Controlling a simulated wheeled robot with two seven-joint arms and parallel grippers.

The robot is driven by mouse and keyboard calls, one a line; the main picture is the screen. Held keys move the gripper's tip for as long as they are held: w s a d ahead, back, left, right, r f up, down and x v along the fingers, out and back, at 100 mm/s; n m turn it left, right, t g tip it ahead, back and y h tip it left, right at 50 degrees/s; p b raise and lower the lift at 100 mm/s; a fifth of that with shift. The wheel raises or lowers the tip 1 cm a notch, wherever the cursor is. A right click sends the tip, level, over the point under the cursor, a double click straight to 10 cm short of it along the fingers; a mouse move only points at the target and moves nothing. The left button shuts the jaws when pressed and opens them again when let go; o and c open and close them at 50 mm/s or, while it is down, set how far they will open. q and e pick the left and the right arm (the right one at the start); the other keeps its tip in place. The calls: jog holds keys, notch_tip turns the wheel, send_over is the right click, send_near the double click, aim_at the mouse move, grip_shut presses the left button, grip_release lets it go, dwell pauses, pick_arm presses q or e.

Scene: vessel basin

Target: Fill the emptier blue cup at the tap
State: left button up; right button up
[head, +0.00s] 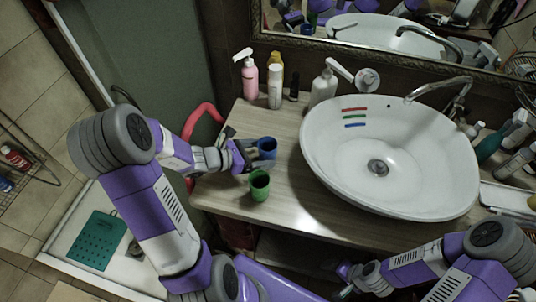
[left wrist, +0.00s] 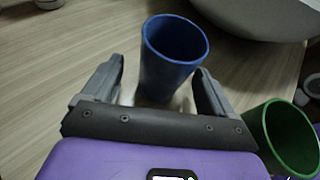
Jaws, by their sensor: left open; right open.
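A blue cup (head: 266,146) stands upright on the wooden counter, left of the basin. It also shows in the left wrist view (left wrist: 168,75), standing between the spread fingers or just beyond them. Its inside looks dark blue, and I cannot tell a water level. My left gripper (head: 258,157) is open at the cup, not closed on it. The tap (head: 440,88) curves over the back right of the white basin (head: 335,165). My right gripper (head: 343,280) is low in front of the counter, small and partly hidden, away from the cup.
A green cup (head: 260,188) stands close in front of the blue cup, near the counter's front edge. Bottles, including a pink one (head: 250,80) and a white pump bottle (head: 323,88), line the back. More bottles (head: 490,146) crowd the right side.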

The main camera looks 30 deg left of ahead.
pick_arm(q)
jog(key=b+x, duration=0.1)
jog(key=x, duration=0.3)
jog(key=shift+s+d+f, duration=0.1)
jog(key=shift+s+d, duration=0.05)
jog(key=shift+d, duration=0.05)
jog(key=c, duration=1)
notch_tip(320, 180, up, 10)
jog(key=p, duration=0.4)
jog(key=shift+c, duration=0.2)
